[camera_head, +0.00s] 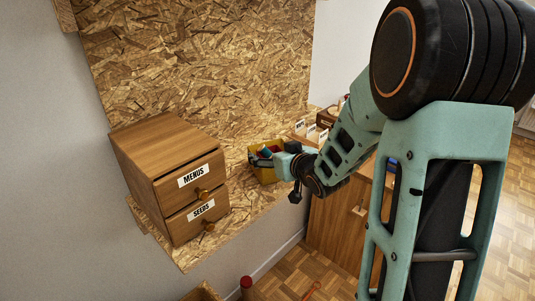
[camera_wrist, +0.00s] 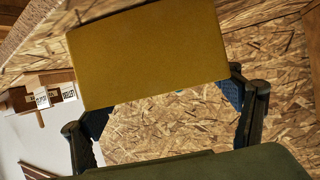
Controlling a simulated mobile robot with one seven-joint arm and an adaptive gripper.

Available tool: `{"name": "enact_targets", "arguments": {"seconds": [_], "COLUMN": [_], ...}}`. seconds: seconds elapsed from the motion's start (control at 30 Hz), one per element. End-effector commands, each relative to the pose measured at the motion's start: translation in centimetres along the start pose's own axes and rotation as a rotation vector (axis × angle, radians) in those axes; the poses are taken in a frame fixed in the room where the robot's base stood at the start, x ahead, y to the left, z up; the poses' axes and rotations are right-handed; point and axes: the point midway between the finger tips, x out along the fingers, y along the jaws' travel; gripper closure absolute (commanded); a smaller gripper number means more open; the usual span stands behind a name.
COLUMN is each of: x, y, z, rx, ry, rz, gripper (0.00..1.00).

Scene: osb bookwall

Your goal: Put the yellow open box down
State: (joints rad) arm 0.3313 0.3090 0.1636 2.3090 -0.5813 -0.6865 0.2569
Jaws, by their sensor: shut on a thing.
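The yellow open box (camera_head: 263,174) is at the OSB shelf, right of the wooden drawer unit, in the head view. Small red and teal patches show at its top. My gripper (camera_head: 268,158) is at the box's upper part, shut on it. In the wrist view a yellow wall of the box (camera_wrist: 147,55) spans between the dark fingers of my gripper (camera_wrist: 165,108), whose blue pads are at its sides. A dark olive panel crosses the bottom edge. Whether the box's underside touches the shelf cannot be told.
The wooden drawer unit (camera_head: 172,178), labelled MENUS and SEEDS, stands left of the box. A wooden card holder with white labels (camera_head: 308,130) is behind to the right. Bare OSB shelf (camera_head: 236,205) shows between the drawers and box. A wooden cabinet (camera_head: 335,222) stands below right.

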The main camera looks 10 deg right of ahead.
Motion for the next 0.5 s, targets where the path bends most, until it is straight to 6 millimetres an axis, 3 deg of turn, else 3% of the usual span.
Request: {"name": "enact_targets", "arguments": {"seconds": [0.37, 0.4, 0.5], "x": [0.07, 0.05, 0.02], "y": [0.05, 0.05, 0.04], "z": [0.41, 0.40, 0.34], "rx": [-0.001, -0.001, -0.001], "ry": [0.002, 0.001, 0.001], "rz": [0.000, 0.000, -0.001], "gripper": [0.42, 0.15, 0.04]}}
